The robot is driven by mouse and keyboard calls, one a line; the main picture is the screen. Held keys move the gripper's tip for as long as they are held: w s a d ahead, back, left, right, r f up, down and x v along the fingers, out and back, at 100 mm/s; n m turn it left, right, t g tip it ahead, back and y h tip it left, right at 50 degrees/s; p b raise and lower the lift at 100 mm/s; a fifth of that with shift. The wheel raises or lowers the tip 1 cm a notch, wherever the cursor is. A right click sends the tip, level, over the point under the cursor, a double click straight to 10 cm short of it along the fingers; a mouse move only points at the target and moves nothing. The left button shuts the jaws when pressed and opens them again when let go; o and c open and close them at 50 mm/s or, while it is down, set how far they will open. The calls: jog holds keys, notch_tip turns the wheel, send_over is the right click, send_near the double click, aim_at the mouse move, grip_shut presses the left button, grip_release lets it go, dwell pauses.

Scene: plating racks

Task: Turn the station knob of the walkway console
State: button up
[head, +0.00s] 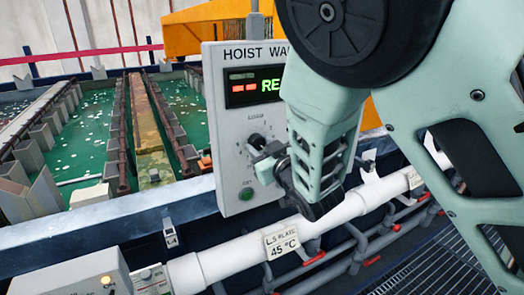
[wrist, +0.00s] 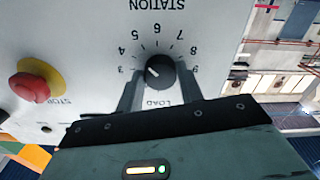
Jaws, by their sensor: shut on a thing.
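The walkway console (head: 226,105) is a grey box with a partly hidden "HOIST WA..." title and a lit display. Its black station knob (head: 256,141) sits mid-panel, and in the wrist view the knob (wrist: 161,72) appears upside down inside a numbered dial. Its white mark points left and slightly up in that view, on the 3–4 side; the exact number is unclear. My gripper (head: 268,160) reaches in from the right, and in the wrist view its fingers (wrist: 160,88) stand on both sides of the knob, shut on it. My wrist hides the console's right part.
A green button (head: 246,194) sits low on the panel. The wrist view shows a red stop button (wrist: 30,86) on a yellow ring. A white pipe (head: 225,258) runs below the console. Green tanks (head: 75,145) lie behind to the left; a grating walkway (head: 440,265) lies lower right.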

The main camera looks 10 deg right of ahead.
jog(key=shift+n+b, duration=0.45)
jog(key=shift+n, duration=1.05)
jog(key=o, duration=1)
jog(key=b+v, duration=0.2)
jog(key=v, duration=0.5)
jog(key=shift+s+b, duration=0.25)
jog(key=shift+b, duration=0.1)
